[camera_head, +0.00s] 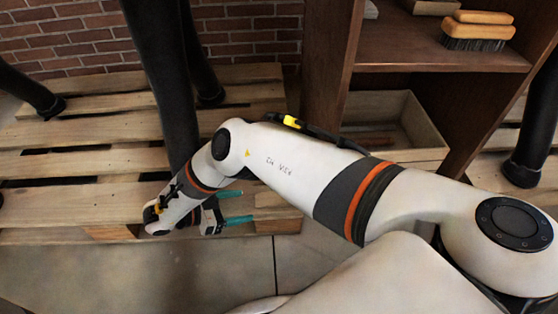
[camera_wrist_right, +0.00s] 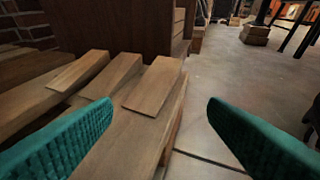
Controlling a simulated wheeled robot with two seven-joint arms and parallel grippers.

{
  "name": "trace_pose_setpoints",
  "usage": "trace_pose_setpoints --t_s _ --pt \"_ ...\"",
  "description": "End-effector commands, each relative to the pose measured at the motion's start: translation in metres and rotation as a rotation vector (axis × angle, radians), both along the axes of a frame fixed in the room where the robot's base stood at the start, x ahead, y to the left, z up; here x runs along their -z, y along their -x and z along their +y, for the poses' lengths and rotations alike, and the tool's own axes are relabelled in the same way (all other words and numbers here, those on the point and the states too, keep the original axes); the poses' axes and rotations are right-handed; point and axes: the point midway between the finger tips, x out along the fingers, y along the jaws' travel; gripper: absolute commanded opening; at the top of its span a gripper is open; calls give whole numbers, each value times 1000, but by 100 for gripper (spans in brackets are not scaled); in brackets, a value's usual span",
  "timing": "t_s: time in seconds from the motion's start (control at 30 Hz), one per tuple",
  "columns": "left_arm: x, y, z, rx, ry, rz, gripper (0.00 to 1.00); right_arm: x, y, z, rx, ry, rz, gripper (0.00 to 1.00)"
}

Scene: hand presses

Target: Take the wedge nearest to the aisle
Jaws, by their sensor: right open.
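Three wooden wedges lie side by side on the pallet (camera_wrist_right: 110,150) in the right wrist view: a left wedge (camera_wrist_right: 80,70), a middle wedge (camera_wrist_right: 112,76) and a right wedge (camera_wrist_right: 155,86). The right wedge is nearest to the open floor of the aisle (camera_wrist_right: 240,75). My right gripper (camera_head: 239,206) is open at the pallet's front edge in the head view. In the right wrist view its teal fingers (camera_wrist_right: 160,106) are wide apart, with the right wedge ahead between them and nothing held. I cannot make out the wedges in the head view. My left gripper is not in view.
A dark wooden shelf unit (camera_head: 325,80) stands right of the pallet, with a brush (camera_head: 477,38) on its shelf and an open box (camera_head: 410,115) below. Dark press legs (camera_head: 160,70) stand on the pallet.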

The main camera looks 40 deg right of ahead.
Motion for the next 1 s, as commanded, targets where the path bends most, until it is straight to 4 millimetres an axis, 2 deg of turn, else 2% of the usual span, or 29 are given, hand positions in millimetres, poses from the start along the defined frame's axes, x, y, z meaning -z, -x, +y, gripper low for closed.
trace_pose_setpoints --t_s 0.2,0.47,0.8,1.0 --pt "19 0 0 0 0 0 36 18 7 -38 4 2 1 68" --pt "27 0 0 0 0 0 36 23 10 -57 3 1 0 68" --pt "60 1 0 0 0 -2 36 31 15 -98 5 2 1 68" --pt "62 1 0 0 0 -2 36 31 17 -105 4 -1 0 68"
